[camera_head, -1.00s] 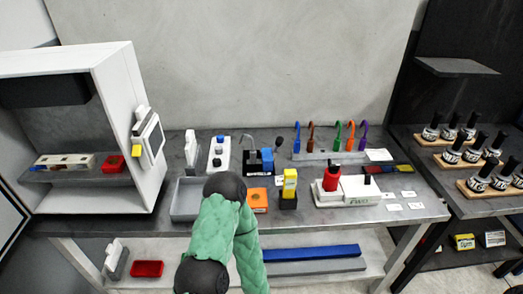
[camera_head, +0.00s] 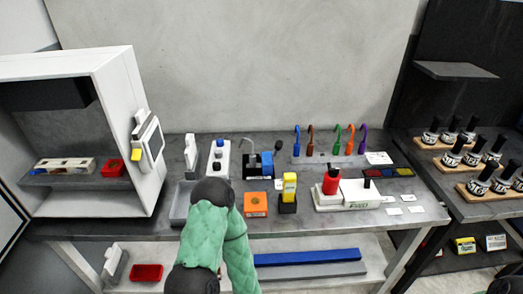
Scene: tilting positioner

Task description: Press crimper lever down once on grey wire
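A black and blue bench device (camera_head: 266,163), which looks like the crimper, stands at the middle back of the table. A thin dark lever with a black knob (camera_head: 278,145) rises at its right side and leans up. A grey wire (camera_head: 246,143) curves up at the device's left and ends at or in it; I cannot tell which. My green padded arm, apparently the left, is bent at the bottom centre in front of the table. Neither gripper's fingers show in the head view.
A grey tray (camera_head: 180,205) lies behind my arm's black joint. A rack (camera_head: 318,159) of coloured hooked wires stands behind. A white cabinet (camera_head: 120,90) stands left.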

